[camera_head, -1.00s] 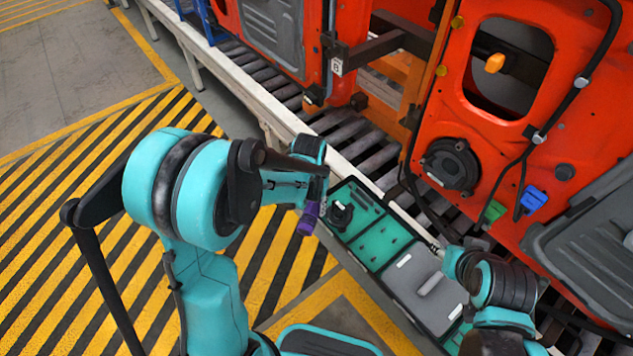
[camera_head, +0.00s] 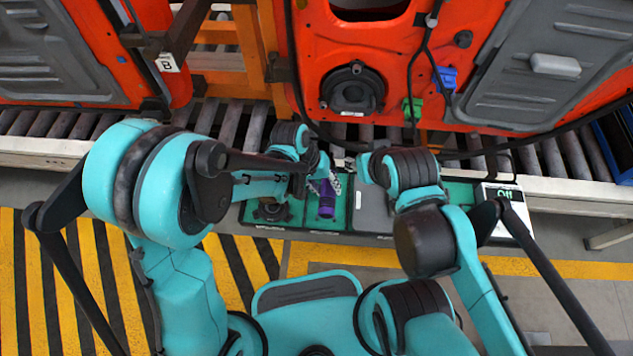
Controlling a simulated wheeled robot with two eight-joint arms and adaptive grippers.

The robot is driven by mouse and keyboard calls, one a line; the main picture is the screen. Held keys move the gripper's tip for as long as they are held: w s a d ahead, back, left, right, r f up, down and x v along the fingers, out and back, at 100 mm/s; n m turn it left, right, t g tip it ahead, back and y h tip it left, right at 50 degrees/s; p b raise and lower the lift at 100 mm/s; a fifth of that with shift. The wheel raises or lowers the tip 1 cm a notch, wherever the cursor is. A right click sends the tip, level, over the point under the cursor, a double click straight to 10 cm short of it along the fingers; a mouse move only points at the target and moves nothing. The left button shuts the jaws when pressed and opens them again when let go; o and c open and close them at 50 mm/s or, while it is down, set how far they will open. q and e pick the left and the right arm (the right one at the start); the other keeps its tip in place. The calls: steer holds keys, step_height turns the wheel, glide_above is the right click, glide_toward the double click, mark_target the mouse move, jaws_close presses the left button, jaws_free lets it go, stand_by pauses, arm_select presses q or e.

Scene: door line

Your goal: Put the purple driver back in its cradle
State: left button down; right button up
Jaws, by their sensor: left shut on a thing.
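The purple driver (camera_head: 327,198) is held upright in my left gripper (camera_head: 326,184), which is shut on it. It shows over the second, green compartment of the tool tray (camera_head: 344,238); I cannot tell whether it touches the tray. A black round holder (camera_head: 271,211), which looks like the cradle, stands in the green compartment to the left of the driver. My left arm partly covers that compartment. My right gripper (camera_head: 350,166) is small in view near the tray's back edge, to the right of the driver. Its jaws are too unclear to read.
A grey compartment (camera_head: 372,212) lies right of the driver, partly behind my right arm. A box with a lit display (camera_head: 505,198) is at the tray's right end. The roller conveyor (camera_head: 230,124) and an orange-red door (camera_head: 350,50) with hanging cables stand behind.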

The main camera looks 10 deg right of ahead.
arm_select(q)
step_height(320, 180, down, 9)
steer(key=b, duration=0.6)
steer(key=shift+r+b, duration=0.2)
steer(key=shift+b, duration=0.15)
steer(key=shift+t, duration=0.3)
stand_by(0.8)
steer(key=shift+f, duration=0.4)
stand_by(0.3)
steer(key=c, duration=1)
jaws_free()
steer(key=shift+o, duration=0.5)
steer(key=v, duration=1.2)
